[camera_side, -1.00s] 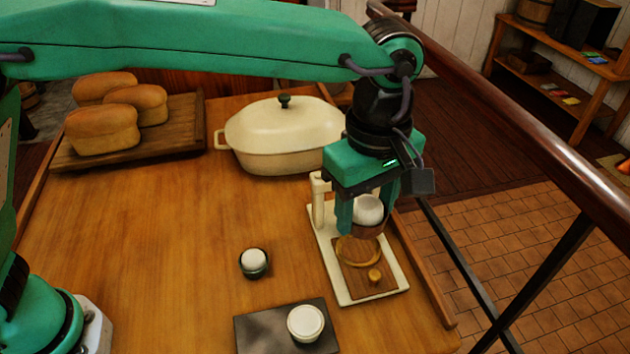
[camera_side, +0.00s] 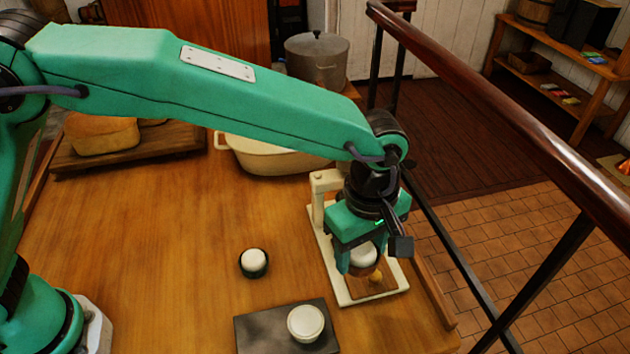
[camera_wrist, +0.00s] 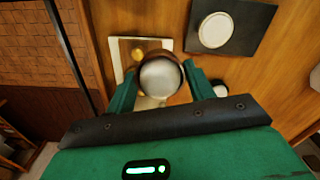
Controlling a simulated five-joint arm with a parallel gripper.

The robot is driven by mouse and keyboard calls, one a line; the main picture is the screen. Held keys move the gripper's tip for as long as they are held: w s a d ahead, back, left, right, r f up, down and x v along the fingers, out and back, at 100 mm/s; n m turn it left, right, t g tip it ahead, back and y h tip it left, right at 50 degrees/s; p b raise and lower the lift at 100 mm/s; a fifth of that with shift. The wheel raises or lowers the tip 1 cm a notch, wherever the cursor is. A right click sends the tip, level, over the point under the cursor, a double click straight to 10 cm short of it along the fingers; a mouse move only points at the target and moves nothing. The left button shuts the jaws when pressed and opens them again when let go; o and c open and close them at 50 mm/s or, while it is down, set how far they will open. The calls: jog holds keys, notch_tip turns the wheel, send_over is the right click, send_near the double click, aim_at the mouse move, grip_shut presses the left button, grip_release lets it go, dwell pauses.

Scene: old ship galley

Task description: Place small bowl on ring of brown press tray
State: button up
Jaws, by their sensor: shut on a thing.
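In the wrist view the bowl (camera_wrist: 160,74) sits between the two green fingers. The bowl is low over the brown press tray (camera_side: 352,291), which lies on a cream press stand (camera_side: 344,301). The ring on the tray is hidden by the bowl and fingers, so I cannot tell whether the bowl touches it. A small yellowish knob (camera_side: 376,278) on the tray shows just in front of the bowl.
The press's cream upright (camera_side: 318,192) stands close behind my gripper. A dark cup with a white top (camera_side: 254,262) and a dark slab (camera_side: 262,328) bearing a white round dish (camera_side: 305,323) are to the left. A cream casserole (camera_side: 270,155) is behind.

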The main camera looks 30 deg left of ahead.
jog(key=w+a+f, duration=0.1)
jog(key=w+f, duration=0.1)
jog(key=w, duration=0.1)
jog(key=w+a+f, duration=0.1)
jog(key=w+f, duration=0.1)
jog(key=w, duration=0.1)
jog(key=w+a+f, duration=0.2)
jog(key=w, duration=0.1)
jog(key=shift+w+f, duration=0.2)
jog(key=shift+w, duration=0.2)
jog(key=shift+f, duration=2)
jog(key=shift+f, duration=0.4)
jog(key=shift+s+f, duration=0.1)
jog(key=shift+f, duration=0.25)
jog(key=o, duration=1)
jog(key=shift+f, duration=0.1)
jog(key=shift+a, duration=0.1)
notch_tip(320, 180, up, 14)
jog(key=shift+f, duration=0.1)
